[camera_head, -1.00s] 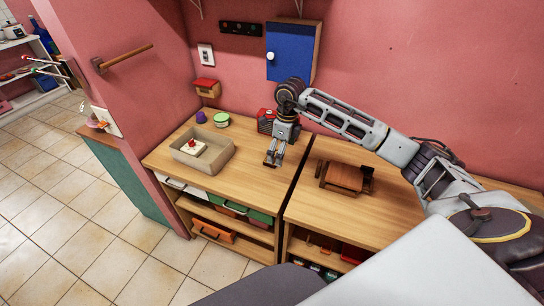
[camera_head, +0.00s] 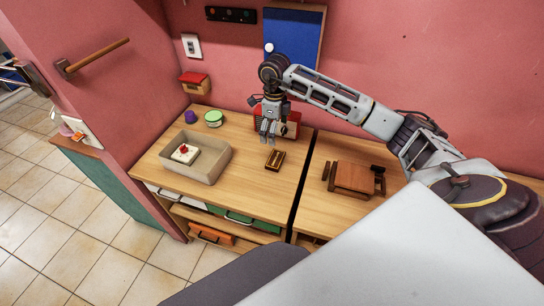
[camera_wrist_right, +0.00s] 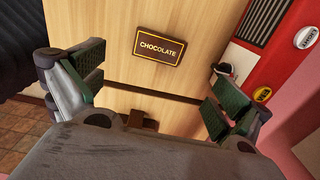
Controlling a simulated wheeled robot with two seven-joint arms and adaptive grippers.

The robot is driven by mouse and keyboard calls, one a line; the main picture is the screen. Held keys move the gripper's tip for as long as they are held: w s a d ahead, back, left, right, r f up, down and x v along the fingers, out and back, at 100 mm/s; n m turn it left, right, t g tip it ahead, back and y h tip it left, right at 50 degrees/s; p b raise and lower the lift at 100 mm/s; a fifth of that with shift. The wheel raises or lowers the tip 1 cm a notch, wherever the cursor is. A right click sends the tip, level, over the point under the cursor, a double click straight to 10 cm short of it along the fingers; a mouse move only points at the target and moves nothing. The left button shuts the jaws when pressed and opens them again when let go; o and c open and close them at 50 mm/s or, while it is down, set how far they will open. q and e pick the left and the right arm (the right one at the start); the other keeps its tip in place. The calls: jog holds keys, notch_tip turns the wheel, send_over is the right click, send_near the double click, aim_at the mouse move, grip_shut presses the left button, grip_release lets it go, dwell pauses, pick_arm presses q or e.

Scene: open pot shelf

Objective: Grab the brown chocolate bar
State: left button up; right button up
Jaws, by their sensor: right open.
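The brown chocolate bar (camera_head: 275,160) lies flat on the left wooden counter, near the seam between the two counters. In the right wrist view its dark face with the word CHOCOLATE (camera_wrist_right: 159,47) shows clearly between and beyond the fingers. My right gripper (camera_head: 268,140) hangs pointing down just behind the bar in the head view. In the right wrist view the gripper (camera_wrist_right: 156,88) is open, its green-padded fingers wide apart with nothing between them. It is apart from the bar. My left gripper is not in view.
A red radio-like box (camera_head: 290,123) stands right behind the gripper, against the wall. A beige tray (camera_head: 212,170) holding a white item with a red top is to the left. A small brown wooden piece (camera_head: 355,177) is on the right counter. Counter around the bar is clear.

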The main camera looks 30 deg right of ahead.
send_over(274, 158)
notch_tip(274, 158, down, 7)
jog(key=shift+r+p, duration=0.15)
jog(key=shift+p, duration=0.3)
jog(key=shift+f, duration=0.65)
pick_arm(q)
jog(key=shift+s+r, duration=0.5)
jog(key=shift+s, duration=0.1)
pick_arm(e)
jog(key=shift+f, duration=0.25)
jog(key=shift+s, duration=0.1)
